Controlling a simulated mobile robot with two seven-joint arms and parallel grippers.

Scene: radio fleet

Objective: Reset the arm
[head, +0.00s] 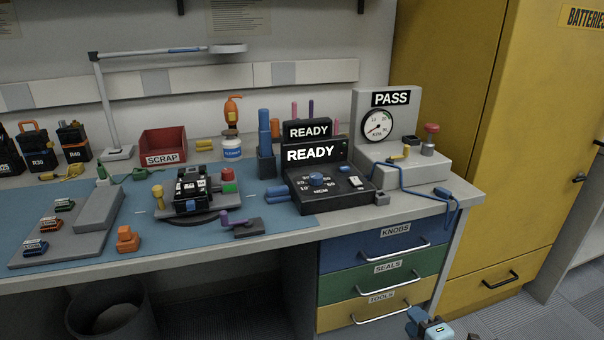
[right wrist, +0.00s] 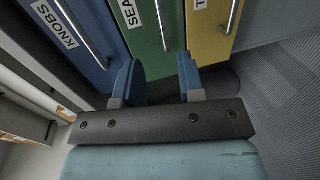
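My right gripper (right wrist: 163,82) shows in the right wrist view with its two blue fingers apart and nothing between them. It is in front of the drawer fronts, clear of the handles as far as I can see. In the head view a part of my right gripper (head: 428,326) shows at the bottom edge, low in front of the drawers and below the bench top. My left gripper is in neither view.
The bench (head: 300,236) holds a radio in a fixture (head: 193,190), a black READY unit (head: 320,185), a PASS gauge (head: 378,126) and a red scrap bin (head: 163,145). Drawers labelled KNOBS (head: 372,247), SEALS and TOOLS are shut. A yellow cabinet (head: 520,130) stands right.

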